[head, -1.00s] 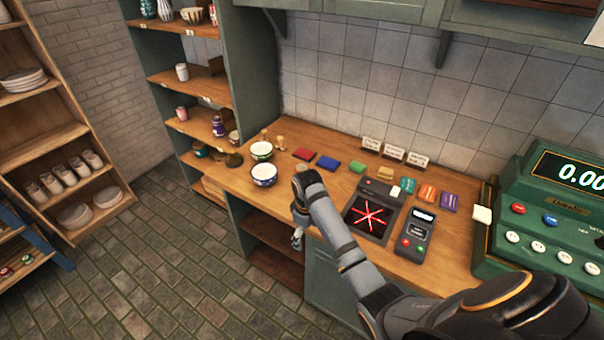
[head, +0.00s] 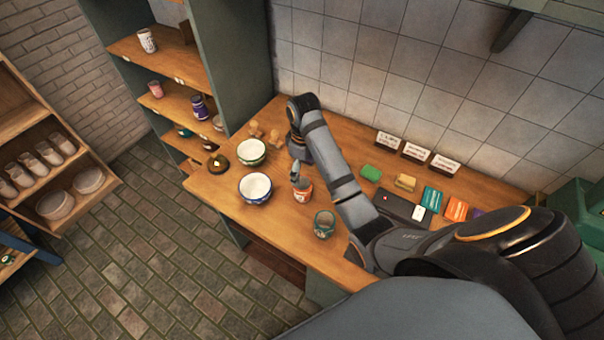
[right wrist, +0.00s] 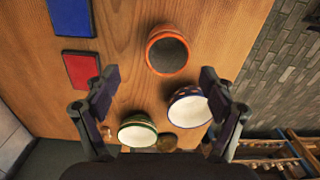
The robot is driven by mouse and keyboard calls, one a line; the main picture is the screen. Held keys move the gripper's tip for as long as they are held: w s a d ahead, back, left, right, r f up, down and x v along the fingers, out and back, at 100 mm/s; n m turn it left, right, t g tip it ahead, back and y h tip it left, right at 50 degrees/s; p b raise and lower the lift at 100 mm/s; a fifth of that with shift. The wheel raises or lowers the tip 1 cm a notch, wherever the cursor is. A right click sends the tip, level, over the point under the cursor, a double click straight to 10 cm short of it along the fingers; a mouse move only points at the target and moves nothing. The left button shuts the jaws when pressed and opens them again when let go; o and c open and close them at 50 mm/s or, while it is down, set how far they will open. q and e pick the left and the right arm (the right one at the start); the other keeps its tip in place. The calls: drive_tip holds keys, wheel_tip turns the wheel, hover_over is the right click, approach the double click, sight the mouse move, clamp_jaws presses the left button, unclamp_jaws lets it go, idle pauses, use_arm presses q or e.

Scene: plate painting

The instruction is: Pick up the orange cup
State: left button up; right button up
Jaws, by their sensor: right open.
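The orange cup (head: 303,193) stands upright on the wooden counter, and part of it is hidden behind my right gripper (head: 296,174) in the head view. In the right wrist view the orange cup (right wrist: 168,52) shows its round opening, a little beyond the fingertips and roughly between their lines. My right gripper (right wrist: 158,82) is open, with its fingers wide apart and nothing between them. I cannot tell exactly how high it is above the cup. My left gripper is not in view.
A green cup (head: 324,225) stands close by, nearer the counter's front edge. A blue-patterned bowl (head: 255,188) and a green-patterned bowl (head: 251,152) stand to the left. Red (right wrist: 81,69) and blue (right wrist: 70,16) blocks lie near the gripper. Wall shelves (head: 165,61) stand further left.

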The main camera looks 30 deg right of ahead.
sight(303, 183)
drive_tip(key=f+b, duration=0.2)
drive_tip(key=f, duration=0.1)
drive_tip(key=s+f+b, duration=0.1)
drive_tip(key=f, duration=0.1)
drive_tip(key=shift+a+b, duration=0.3)
drive_tip(key=shift+b, duration=0.1)
drive_tip(key=shift+f+p, duration=0.4)
drive_tip(key=shift+p, duration=0.2)
wheel_tip(303, 183, down, 4)
drive_tip(key=shift+a+r+p, duration=0.1)
drive_tip(key=shift+r+p, duration=0.15)
drive_tip(key=shift+p, duration=0.25)
drive_tip(key=shift+w+f, duration=0.15)
drive_tip(key=shift+f, duration=0.1)
drive_tip(key=c, duration=1.4)
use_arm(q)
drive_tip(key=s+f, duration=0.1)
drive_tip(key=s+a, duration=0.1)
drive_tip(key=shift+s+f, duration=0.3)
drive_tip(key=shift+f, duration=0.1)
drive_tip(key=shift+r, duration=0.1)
use_arm(e)
drive_tip(key=shift+r, duration=0.15)
